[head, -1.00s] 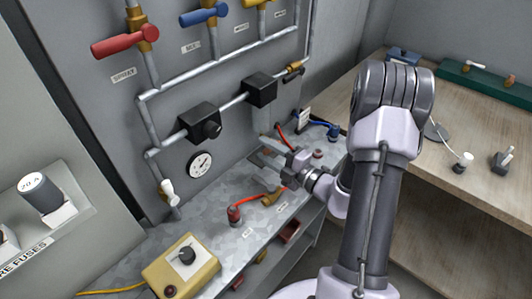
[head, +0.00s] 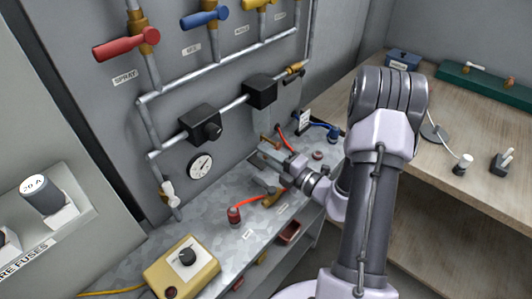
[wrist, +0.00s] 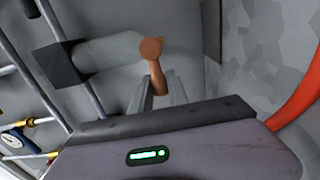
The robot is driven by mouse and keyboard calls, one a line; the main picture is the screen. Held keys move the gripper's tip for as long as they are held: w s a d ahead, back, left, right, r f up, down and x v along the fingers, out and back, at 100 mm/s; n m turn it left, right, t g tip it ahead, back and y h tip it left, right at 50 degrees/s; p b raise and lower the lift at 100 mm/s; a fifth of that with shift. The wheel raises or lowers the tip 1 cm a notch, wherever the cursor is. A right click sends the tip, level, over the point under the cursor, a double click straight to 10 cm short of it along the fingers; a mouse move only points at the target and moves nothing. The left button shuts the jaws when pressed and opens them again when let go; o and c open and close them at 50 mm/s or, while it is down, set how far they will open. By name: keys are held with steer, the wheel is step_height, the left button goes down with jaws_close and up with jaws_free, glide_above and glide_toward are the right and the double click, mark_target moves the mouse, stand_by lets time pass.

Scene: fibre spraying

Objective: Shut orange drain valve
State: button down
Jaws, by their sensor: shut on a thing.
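The orange-brown drain valve (wrist: 151,48) shows in the wrist view as a round cap on the end of a grey pipe, with a short lever pointing down from it. My gripper (wrist: 157,93) has its two grey fingers on either side of the lever's lower end and is shut on it. In the head view my gripper (head: 266,162) is low by the back panel, above the metal bench. A small orange part of the valve (head: 267,141) shows just beyond the fingers. The fingers and wrist hide the rest of it there.
The metal bench (head: 205,226) carries a red hose fitting (head: 234,215) and a yellow control box (head: 182,264). Pipes with a red valve handle (head: 126,46), a blue one (head: 204,17) and a gauge (head: 200,166) line the panel. A wooden table (head: 440,120) stands right.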

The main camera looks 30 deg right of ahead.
steer(key=c, duration=1.3)
jaws_free()
steer(key=p+v, duration=0.4)
steer(key=v, duration=1.3)
steer(key=shift+s+d, duration=0.1)
steer(key=shift+s, duration=0.1)
